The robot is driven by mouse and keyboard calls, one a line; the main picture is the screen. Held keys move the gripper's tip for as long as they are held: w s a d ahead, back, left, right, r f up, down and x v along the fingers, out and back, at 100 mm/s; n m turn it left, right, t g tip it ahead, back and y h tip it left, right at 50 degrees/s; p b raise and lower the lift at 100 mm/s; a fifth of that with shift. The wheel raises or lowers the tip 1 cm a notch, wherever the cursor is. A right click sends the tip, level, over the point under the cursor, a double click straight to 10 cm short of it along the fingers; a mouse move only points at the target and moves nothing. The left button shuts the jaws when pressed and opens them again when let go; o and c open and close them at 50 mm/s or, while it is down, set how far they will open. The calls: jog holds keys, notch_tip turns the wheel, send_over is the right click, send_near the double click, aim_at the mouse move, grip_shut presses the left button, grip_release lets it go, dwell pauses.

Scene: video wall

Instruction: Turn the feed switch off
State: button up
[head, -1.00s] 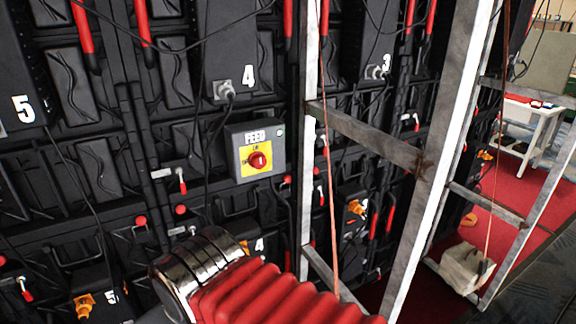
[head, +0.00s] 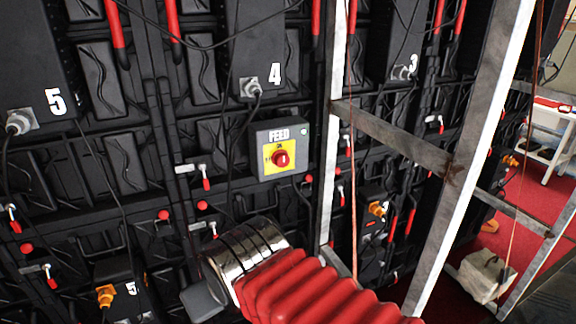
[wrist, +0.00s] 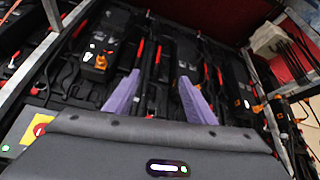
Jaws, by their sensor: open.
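The feed switch is a grey box (head: 264,134) labelled FEED, mounted on the black video wall. It has a red rotary knob (head: 282,159) on a yellow plate and a small green light at its upper right. In the wrist view part of the yellow plate with red (wrist: 38,130) shows at the left edge, beside my gripper's body. My gripper (wrist: 158,85) has two purple fingers, spread apart with nothing between them. In the head view my red-sleeved arm reaches up below the switch; the fingers are hidden there. The knob's exact setting is hard to read.
A grey metal frame (head: 400,137) stands right of the switch, with a thin cord hanging by it. Cables (head: 236,130) hang near the switch's left. Red latch handles (head: 206,184) stick out below. A whitish block (head: 486,275) lies on the red floor at right.

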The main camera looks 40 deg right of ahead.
jog(key=w+d+m+t+h, duration=0.2)
jog(key=w+d, duration=0.4)
jog(key=d, duration=0.2)
jog(key=m+t+h, duration=0.2)
jog(key=m+t, duration=0.2)
jog(key=t, duration=0.5)
send_near(284, 162)
jog(key=v, duration=0.5)
jog(key=shift+s+a+f, duration=0.25)
jog(key=shift+s+a, duration=0.05)
jog(key=shift+w, duration=0.15)
jog(key=shift+h, duration=0.3)
jog(key=x, duration=1.3)
jog(key=shift+w+r, duration=0.1)
jog(key=shift+w, duration=0.15)
